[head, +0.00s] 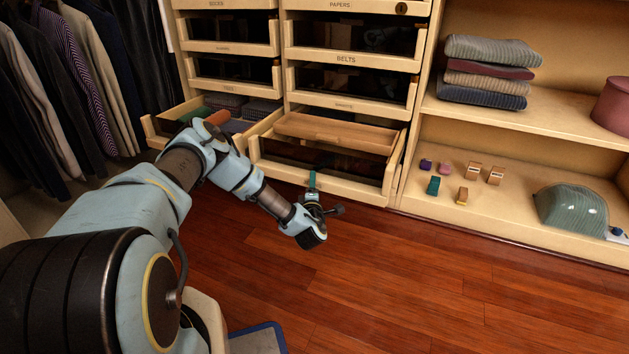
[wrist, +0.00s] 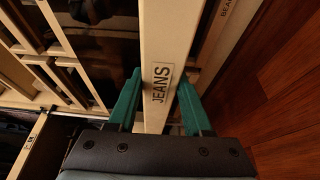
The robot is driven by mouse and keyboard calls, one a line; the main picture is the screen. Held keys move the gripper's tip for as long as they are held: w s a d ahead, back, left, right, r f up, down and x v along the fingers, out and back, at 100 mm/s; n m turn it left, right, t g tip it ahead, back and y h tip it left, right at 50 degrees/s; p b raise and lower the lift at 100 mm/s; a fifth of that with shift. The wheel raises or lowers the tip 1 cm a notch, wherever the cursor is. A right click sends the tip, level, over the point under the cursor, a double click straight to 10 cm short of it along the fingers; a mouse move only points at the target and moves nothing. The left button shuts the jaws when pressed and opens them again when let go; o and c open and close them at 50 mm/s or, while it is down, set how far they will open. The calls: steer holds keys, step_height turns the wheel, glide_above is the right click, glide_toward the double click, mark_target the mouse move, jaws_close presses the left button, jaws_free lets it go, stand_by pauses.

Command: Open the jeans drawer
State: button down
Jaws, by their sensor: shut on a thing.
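The jeans drawer is the low drawer in the middle column. Its pale wooden front (head: 350,188) shows in the head view, and the front rail with the JEANS label (wrist: 160,110) runs up the middle of the wrist view. The drawer seems to stand out somewhat from the cabinet, with a dark interior behind the front. My gripper (head: 312,181) is at the drawer front. In the wrist view its green fingers (wrist: 158,88) sit on either side of the rail and are shut on it. The exact finger contact is partly hidden.
A lower-left drawer (head: 152,131) stands open with folded clothes. A wooden panel (head: 335,131) lies above the jeans drawer. Right shelves hold folded sweaters (head: 488,68), small colored items and a green cap (head: 570,208). The wooden floor (head: 430,285) in front is clear.

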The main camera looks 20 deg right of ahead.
steer(key=shift+s+a+f, duration=0.15)
steer(key=shift+s+a, duration=0.05)
steer(key=shift+s, duration=0.15)
steer(key=c, duration=0.7)
jaws_free()
steer(key=o, duration=0.3)
steer(key=shift+o, duration=0.3)
steer(key=shift+w, duration=0.1)
steer(key=p+v, duration=0.3)
steer(key=v, duration=0.8)
